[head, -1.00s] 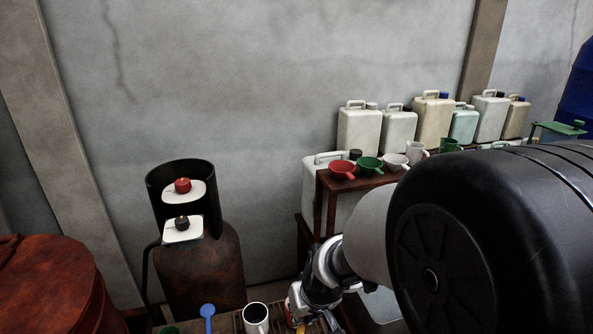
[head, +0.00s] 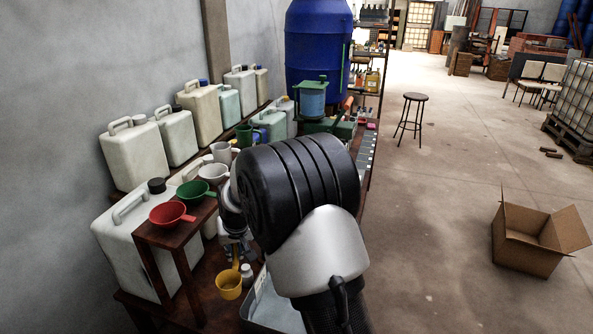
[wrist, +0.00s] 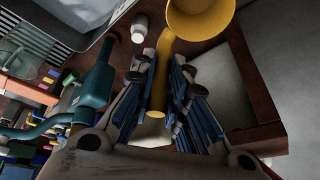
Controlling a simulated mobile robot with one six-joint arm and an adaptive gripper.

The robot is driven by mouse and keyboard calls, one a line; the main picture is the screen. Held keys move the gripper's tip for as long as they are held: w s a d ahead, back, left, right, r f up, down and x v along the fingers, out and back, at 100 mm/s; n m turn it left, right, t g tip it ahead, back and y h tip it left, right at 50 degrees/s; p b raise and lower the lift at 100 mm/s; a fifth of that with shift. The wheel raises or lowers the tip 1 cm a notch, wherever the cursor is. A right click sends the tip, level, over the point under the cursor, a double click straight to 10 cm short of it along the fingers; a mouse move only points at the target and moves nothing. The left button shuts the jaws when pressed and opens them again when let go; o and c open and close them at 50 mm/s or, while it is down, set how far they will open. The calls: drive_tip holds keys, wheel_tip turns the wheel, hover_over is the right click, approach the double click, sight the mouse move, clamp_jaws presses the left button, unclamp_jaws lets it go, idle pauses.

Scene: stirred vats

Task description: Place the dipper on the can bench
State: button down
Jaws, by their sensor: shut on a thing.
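The yellow dipper (head: 229,286) hangs from my gripper (head: 236,249), cup toward the near side in the head view. In the wrist view, my gripper (wrist: 165,72) is shut on the dipper's handle, and the yellow cup (wrist: 200,15) shows at the top. The can bench (head: 207,268) is the dark wooden bench along the wall, bearing large white jerrycans (head: 135,155). The dipper is over or at its front part; I cannot tell whether it touches the wood. My arm hides part of the bench.
A small wooden stand (head: 172,236) holds a red dipper (head: 170,214), a green one (head: 192,192) and a white one (head: 213,172), just left of my gripper. A small white bottle (head: 247,274) and a grey tray (head: 267,303) are close on the right.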

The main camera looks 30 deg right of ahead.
drive_tip(key=w+f, duration=0.2)
drive_tip(key=w, duration=0.4)
wheel_tip(320, 180, down, 19)
drive_tip(key=b, duration=0.3)
drive_tip(key=shift+w+f+m+h+b, duration=0.2)
drive_tip(key=shift+m+h+b, duration=0.1)
drive_tip(key=shift+m, duration=0.1)
drive_tip(key=shift+s, duration=0.1)
drive_tip(key=c, duration=2)
unclamp_jaws()
drive_tip(key=shift+f, duration=0.2)
drive_tip(key=shift+c, duration=0.2)
drive_tip(key=o, duration=0.5)
drive_tip(key=shift+c, duration=0.2)
drive_tip(key=shift+r, duration=0.1)
